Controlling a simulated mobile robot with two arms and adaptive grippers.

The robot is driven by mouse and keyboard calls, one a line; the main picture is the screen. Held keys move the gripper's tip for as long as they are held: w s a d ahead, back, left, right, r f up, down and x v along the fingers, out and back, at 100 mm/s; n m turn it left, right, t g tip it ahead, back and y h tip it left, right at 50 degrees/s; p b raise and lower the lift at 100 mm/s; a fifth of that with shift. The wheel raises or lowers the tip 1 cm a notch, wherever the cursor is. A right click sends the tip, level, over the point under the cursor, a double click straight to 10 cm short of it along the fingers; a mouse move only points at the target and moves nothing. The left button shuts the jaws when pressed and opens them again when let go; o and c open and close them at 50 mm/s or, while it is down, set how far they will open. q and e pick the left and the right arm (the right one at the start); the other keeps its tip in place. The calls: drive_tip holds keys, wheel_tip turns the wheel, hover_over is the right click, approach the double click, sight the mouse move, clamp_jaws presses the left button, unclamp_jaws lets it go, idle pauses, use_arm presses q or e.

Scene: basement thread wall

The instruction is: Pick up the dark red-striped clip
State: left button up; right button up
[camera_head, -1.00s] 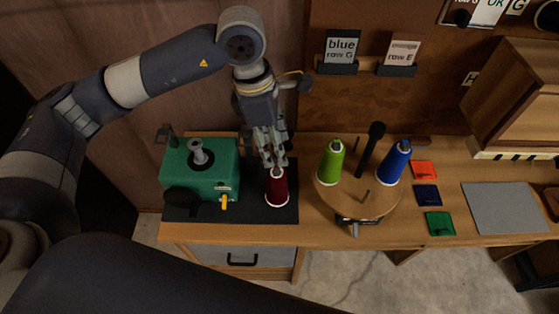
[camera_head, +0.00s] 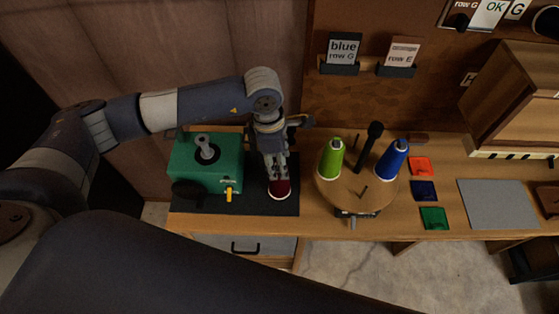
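I cannot make out a dark red-striped clip. A dark red thread cone (camera_head: 279,190) with a pale base rim stands upright on the black mat (camera_head: 240,204), right of the green machine. My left gripper (camera_head: 276,176) points down over this cone, its fingers overlapping the cone's upper part and hiding it. I cannot tell whether the fingers are closed on the cone or only around it. My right gripper is not in view.
The green machine (camera_head: 222,165) stands close left of the gripper. A round wooden stand (camera_head: 345,198) holds a green cone (camera_head: 330,160), a blue cone (camera_head: 393,162) and a dark post (camera_head: 368,150). Coloured squares and a grey pad (camera_head: 497,204) lie right.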

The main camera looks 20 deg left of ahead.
use_arm(q)
drive_tip(key=shift+f, duration=0.1)
drive_tip(key=c, duration=0.8)
drive_tip(key=shift+o, duration=0.2)
drive_tip(key=shift+r+b, duration=0.25)
drive_tip(key=shift+b, duration=0.15)
drive_tip(key=r+b, duration=0.1)
drive_tip(key=s+r+b, duration=0.1)
drive_tip(key=shift+d+r, duration=0.15)
drive_tip(key=shift+r, duration=0.25)
drive_tip(key=shift+s+d+r+b, duration=0.3)
drive_tip(key=shift+s+d+b, duration=0.4)
drive_tip(key=shift+s, duration=1.75)
drive_tip(key=shift+s+d+r+b, duration=0.35)
drive_tip(key=shift+s+b, duration=0.55)
drive_tip(key=shift+s, duration=1.5)
drive_tip(key=shift+s+d+r+b, duration=0.25)
drive_tip(key=shift+s+d+b, duration=0.45)
drive_tip(key=shift+s, duration=1.75)
